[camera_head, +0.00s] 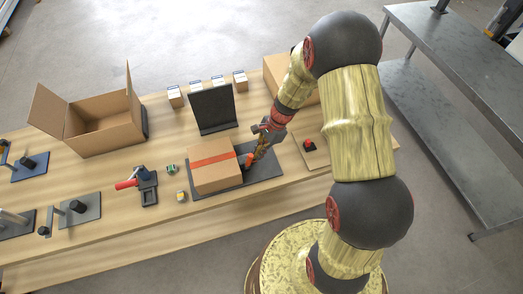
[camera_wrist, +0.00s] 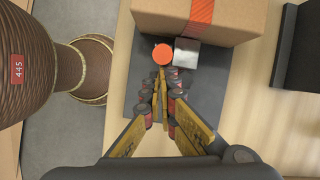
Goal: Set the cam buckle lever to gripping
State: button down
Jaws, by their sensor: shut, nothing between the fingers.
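A closed cardboard box (camera_head: 215,175) with an orange strap (camera_head: 212,160) over its top stands on a dark grey mat (camera_head: 262,174). In the wrist view the box (camera_wrist: 235,22) is at the top, and the strap (camera_wrist: 202,11) runs down its near side. Beside that side are a silver metal block (camera_wrist: 187,52), apparently the buckle body, and a round orange end (camera_wrist: 162,54), apparently the lever. The orange part (camera_head: 249,160) also shows in the head view. My gripper (camera_wrist: 163,78) is shut and empty, its tips close to the orange end. Whether they touch is unclear.
An open carton (camera_head: 100,128) and an upright black panel (camera_head: 213,108) stand behind and left. A red-handled clamp (camera_head: 146,185) and small blocks (camera_head: 171,169) lie left of the box. A board with a red button (camera_head: 310,145) is to the right.

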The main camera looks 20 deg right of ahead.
jog(key=shift+a+r+h+p, duration=0.3)
jog(key=shift+a+h+p, duration=0.15)
jog(key=shift+a+p, duration=0.6)
jog(key=shift+a+r+h+p, duration=0.4)
jog(key=shift+a+p, duration=0.25)
jog(key=shift+p, duration=0.65)
jog(key=shift+a+r+h+p, duration=0.25)
jog(key=shift+a+h+p, duration=0.2)
jog(key=shift+a+p, duration=0.6)
jog(key=shift+d, duration=0.1)
notch_tip(320, 180, up, 12)
jog(key=w+d+p, duration=0.1)
jog(key=shift+w+d+f, duration=0.25)
jog(key=shift+d, duration=0.1)
